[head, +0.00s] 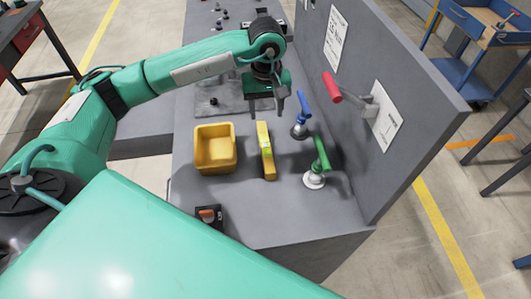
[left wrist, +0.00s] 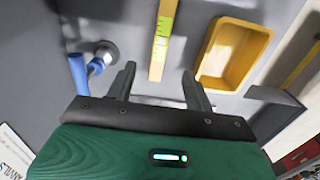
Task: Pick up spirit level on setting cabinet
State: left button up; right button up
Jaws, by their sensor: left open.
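The yellow spirit level (head: 266,152) with a green vial lies on the grey cabinet top (head: 235,215), between a yellow bin and the valve handles. In the left wrist view the spirit level (left wrist: 161,42) runs away from the gap between my fingers. My left gripper (head: 266,108) is open and empty, above the far end of the level. Its two fingers (left wrist: 158,88) are apart in the left wrist view, with nothing between them. The right gripper is not in view.
A yellow bin (head: 215,150) stands left of the level. Blue (head: 303,112) and green (head: 320,155) handles stand close on its right. A red handle (head: 332,86) sticks out from the upright panel (head: 400,70). A small black-and-orange device (head: 208,216) sits near the front left edge.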

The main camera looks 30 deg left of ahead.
pick_arm(q)
jog(key=f, duration=0.1)
jog(key=p, duration=0.2)
send_over(266, 145)
notch_tip(266, 145, down, 8)
jog(key=shift+f, duration=0.7)
notch_tip(266, 145, down, 4)
jog(key=p, duration=0.3)
jog(key=shift+a, duration=0.1)
jog(key=shift+f, duration=0.35)
grip_shut()
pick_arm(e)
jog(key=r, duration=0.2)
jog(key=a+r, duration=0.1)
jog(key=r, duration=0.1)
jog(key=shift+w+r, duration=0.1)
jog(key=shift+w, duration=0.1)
